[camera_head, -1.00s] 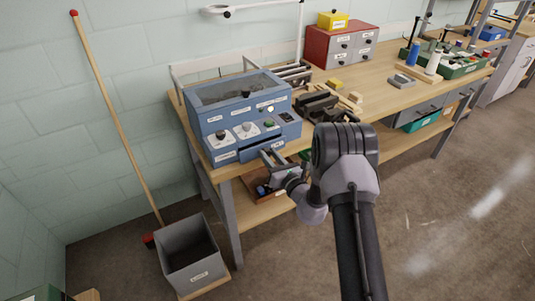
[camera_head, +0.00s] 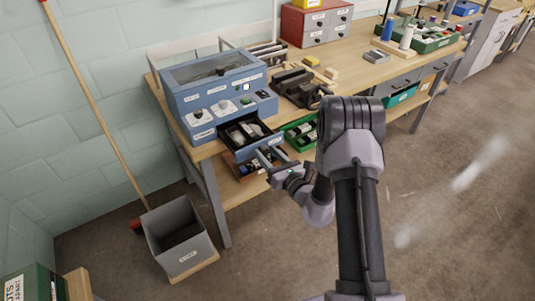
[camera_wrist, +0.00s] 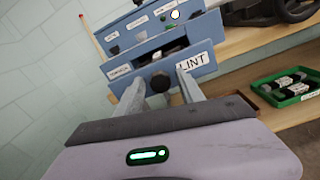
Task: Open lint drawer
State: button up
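The blue machine (camera_head: 205,88) stands on the left end of the workbench. Its lint drawer (camera_head: 262,146) is pulled out from the lower front, showing a dark inside with grey, pale contents. In the wrist view the blue drawer front (camera_wrist: 203,66) carries a "LINT" label and a round dark knob (camera_wrist: 160,82). My gripper (camera_head: 268,156) is just in front of the drawer. In the wrist view the fingers of my gripper (camera_wrist: 159,79) are spread on either side of the knob, with visible gaps. Part of the drawer front is hidden by the fingers.
A green tray (camera_head: 300,132) with items and a brown bin (camera_head: 250,168) sit under the benchtop. A grey bin (camera_head: 178,238) stands on the floor at left, near a long wooden pole (camera_head: 95,105). Floor right of my arm is clear.

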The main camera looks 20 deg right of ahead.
jog(key=shift+s, duration=0.1)
jog(key=p+v, duration=0.2)
jog(key=v, duration=1.5)
jog(key=shift+s, duration=0.1)
